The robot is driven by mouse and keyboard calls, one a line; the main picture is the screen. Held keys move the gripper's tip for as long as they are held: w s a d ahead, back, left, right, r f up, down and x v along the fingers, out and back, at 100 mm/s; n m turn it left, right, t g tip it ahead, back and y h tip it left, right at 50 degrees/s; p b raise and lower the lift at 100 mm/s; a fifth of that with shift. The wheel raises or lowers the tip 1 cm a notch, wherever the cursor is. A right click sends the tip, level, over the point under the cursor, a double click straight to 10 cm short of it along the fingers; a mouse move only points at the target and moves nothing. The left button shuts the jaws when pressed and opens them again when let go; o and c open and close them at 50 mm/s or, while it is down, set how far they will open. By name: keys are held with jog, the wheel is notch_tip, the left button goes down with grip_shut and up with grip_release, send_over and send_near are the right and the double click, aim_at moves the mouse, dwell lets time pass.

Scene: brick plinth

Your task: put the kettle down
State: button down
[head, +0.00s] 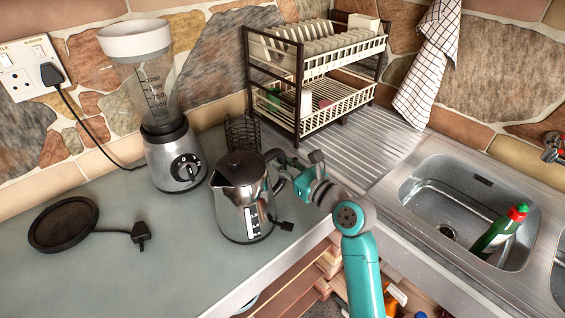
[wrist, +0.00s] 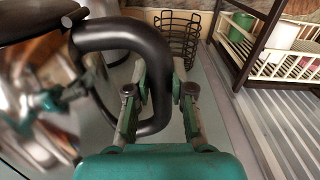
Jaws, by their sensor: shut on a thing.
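The kettle (head: 238,205) is shiny steel with a black lid and a black handle. It is upright over the grey counter in the head view, to the right of its round black base. Whether its bottom touches the counter I cannot tell. My gripper (head: 290,170) is at its right side, shut on the handle. In the wrist view the handle (wrist: 110,32) curves down between the fingers of my gripper (wrist: 158,95), and the steel body (wrist: 40,110) is at the left. The black power base (head: 63,224) lies empty on the counter at the left.
A blender (head: 175,150) stands behind the kettle, and a black wire holder (head: 240,132) is behind it. A dish rack (head: 315,70) stands on the drainer. The sink (head: 460,205) holds a green bottle (head: 500,232). Counter (head: 165,275) in front of the kettle is clear.

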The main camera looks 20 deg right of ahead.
jog(key=c, duration=1)
grip_release()
jog(key=shift+f, duration=0.1)
jog(key=shift+s, duration=0.15)
jog(key=v, duration=1.1)
jog(key=shift+s+d, duration=0.15)
jog(key=shift+s, duration=0.2)
